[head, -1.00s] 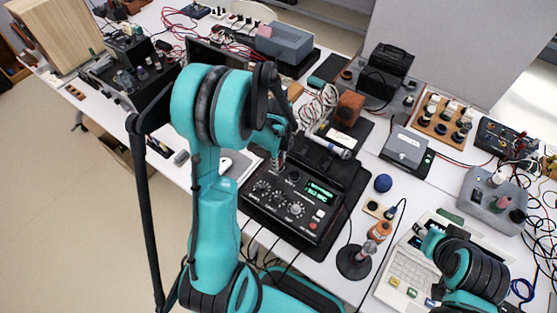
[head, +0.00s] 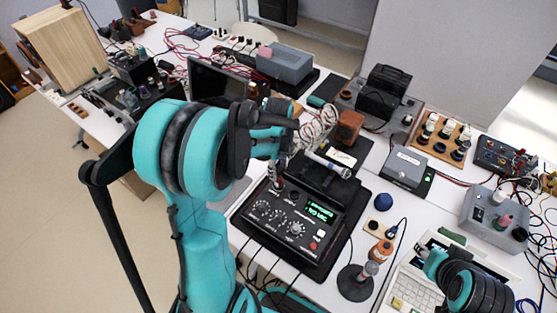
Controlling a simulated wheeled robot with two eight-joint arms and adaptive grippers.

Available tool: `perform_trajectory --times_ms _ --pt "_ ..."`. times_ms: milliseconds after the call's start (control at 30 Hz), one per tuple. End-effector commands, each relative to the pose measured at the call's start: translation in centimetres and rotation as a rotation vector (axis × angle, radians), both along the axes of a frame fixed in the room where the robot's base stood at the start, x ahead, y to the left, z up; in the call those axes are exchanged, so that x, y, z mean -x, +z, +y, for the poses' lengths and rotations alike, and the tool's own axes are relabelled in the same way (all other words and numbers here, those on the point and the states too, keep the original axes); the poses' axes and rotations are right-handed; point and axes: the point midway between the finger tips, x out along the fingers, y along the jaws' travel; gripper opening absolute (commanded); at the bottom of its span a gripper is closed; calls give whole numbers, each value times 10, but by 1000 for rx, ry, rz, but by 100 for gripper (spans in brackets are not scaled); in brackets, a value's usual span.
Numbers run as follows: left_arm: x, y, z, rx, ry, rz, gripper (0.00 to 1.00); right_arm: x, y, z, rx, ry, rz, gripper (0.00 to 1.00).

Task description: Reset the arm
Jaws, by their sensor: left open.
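My left arm comes up from the bottom and bends over the table. Its left gripper (head: 277,176) points down above the back left of the black control box (head: 292,214), which has knobs and a lit green display. The gripper is open, and I see nothing held in it. Its fingertips are small and partly lost against the box and cables. My right arm shows at the bottom right, its teal end (head: 435,262) over the white laptop-like device (head: 418,283). Its fingers cannot be made out.
A grey box (head: 405,166) and a grey switch unit (head: 495,215) are farther right. Coiled cables (head: 318,122) lie near my left gripper.

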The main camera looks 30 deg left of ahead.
Motion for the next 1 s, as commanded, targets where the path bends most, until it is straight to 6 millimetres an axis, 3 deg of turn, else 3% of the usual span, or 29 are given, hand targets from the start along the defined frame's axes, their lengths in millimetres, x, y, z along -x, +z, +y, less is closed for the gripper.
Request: perform_trajectory --times_ms 100,233,667,767,1000 --pt "1 23 0 0 0 0 44 0 0 0 0 0 0 40" --pt "0 40 0 0 0 0 44 0 0 0 0 0 0 40" --pt "3 52 -3 -3 34 -13 44 0 -1 0 0 0 0 40" --pt "11 63 -13 -7 148 -56 44 0 -2 0 0 0 0 40" --pt "48 97 -54 57 681 -263 44 0 -8 0 0 0 0 40"
